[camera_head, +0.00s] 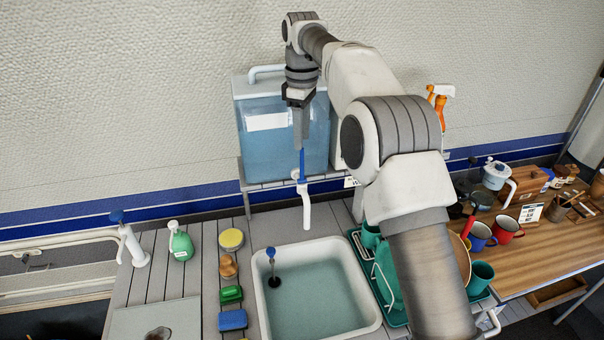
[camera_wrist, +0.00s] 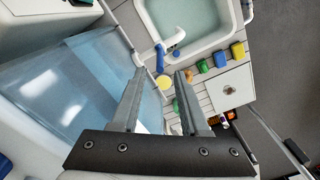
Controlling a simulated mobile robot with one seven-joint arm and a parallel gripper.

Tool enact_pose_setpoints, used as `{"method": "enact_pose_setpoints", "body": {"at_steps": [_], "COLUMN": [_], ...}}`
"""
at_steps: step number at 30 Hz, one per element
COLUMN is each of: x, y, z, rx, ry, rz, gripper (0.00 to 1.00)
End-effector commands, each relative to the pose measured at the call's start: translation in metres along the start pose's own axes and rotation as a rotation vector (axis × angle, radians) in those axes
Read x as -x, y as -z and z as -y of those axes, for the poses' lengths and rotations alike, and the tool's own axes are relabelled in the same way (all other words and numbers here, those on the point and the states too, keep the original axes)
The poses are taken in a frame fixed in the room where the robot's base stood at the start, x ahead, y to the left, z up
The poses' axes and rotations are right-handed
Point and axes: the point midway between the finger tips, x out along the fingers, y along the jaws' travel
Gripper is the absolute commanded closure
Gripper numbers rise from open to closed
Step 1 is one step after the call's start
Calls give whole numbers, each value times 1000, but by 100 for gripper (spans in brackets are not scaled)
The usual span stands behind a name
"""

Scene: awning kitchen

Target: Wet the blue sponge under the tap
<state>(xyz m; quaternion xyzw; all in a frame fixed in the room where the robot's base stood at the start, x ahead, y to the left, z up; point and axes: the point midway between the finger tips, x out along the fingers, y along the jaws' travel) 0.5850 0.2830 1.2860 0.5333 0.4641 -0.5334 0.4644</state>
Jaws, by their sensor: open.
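No stream shows at the spout. The sink (camera_head: 372,318) holds greenish water.
A green scrubber (camera_head: 231,294), brown brush (camera_head: 228,267) and round yellow sponge (camera_head: 231,239) line the sink's left side. A green soap bottle (camera_head: 181,243) and white pump (camera_head: 132,245) stand further left. A green dish rack (camera_head: 385,283) stands right of the sink.

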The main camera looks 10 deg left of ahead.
Motion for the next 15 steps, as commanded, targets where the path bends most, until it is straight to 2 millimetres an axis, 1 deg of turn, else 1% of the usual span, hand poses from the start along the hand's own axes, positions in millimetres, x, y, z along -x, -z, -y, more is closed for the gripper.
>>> {"method": "enact_pose_setpoints", "body": {"at_steps": [1,9,12,15], "x": [-12,-64,-81,-92], "y": [-1,-1,-1,0], "z": [1,1,1,1], "rx": [-1,-1,-1,-1], "ry": [3,3,3,2], "rz": [2,2,1,0], "gripper": [55,55,55,55]}}
